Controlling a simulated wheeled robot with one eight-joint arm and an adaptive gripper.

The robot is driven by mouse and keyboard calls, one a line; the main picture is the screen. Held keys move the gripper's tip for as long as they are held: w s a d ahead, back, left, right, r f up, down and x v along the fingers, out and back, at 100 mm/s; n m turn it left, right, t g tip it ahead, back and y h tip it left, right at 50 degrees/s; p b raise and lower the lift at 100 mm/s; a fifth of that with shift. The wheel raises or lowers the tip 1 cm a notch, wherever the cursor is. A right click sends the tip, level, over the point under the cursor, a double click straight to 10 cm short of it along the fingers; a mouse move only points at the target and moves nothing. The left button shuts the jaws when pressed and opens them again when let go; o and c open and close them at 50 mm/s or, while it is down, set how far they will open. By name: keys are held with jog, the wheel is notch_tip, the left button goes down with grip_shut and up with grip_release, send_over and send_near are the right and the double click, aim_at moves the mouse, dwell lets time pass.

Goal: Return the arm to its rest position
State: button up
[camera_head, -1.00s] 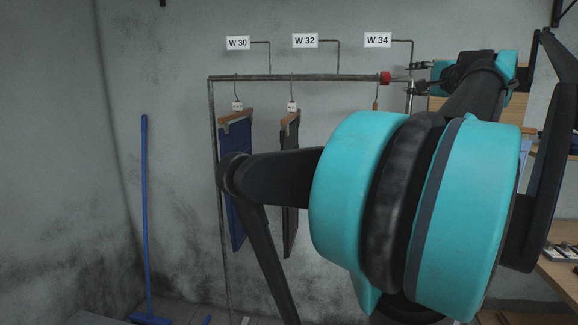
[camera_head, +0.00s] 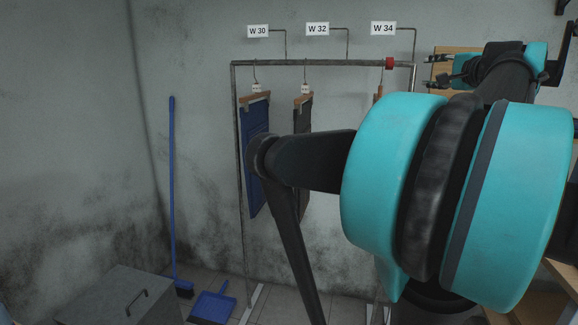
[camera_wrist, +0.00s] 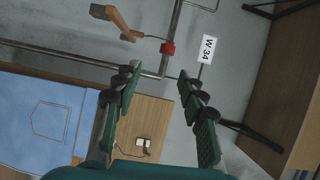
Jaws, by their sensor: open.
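My arm's teal and black links fill the right half of the head view. My gripper (camera_head: 430,72) is at the upper right in the head view, just right of the rail's upper right corner. Its two fingers are apart with nothing between them. In the wrist view the same gripper (camera_wrist: 158,80) shows two green-black fingers spread wide and empty. Beyond the fingers are the rail (camera_wrist: 170,35) with its red clamp (camera_wrist: 168,48) and the "W 34" sign (camera_wrist: 208,49).
The garment rail (camera_head: 310,62) carries blue trousers (camera_head: 256,155) and dark trousers (camera_head: 303,118). A blue broom (camera_head: 172,190), a dustpan (camera_head: 213,304) and a grey metal box (camera_head: 105,298) are at lower left. The wrist view shows a light blue garment (camera_wrist: 45,115) and a wooden board (camera_wrist: 145,115).

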jog(key=s+a+f+n+g+y, duration=0.1)
jog(key=a+f+n+g, duration=0.35)
jog(key=f, duration=0.75)
jog(key=s+a+f+n+g, duration=0.1)
jog(key=s+a+f+n, duration=0.1)
jog(key=a+f, duration=0.8)
jog(key=s+a+f+n+g+y, duration=0.1)
jog(key=a+f+n+g, duration=0.25)
jog(key=f, duration=1.05)
jog(key=s+a+f+n+g+h, duration=0.1)
jog(key=s+f+n+g+h, duration=0.1)
jog(key=s+f, duration=0.7)
jog(key=s+a+f+n+g+h, duration=0.1)
jog(key=s+f+n+g+h, duration=0.1)
jog(key=s+f, duration=0.7)
notch_tip(320, 180, down, 6)
jog(key=shift+r+n+h, duration=0.1)
jog(key=shift+n+h, duration=0.4)
jog(key=shift+n, duration=0.4)
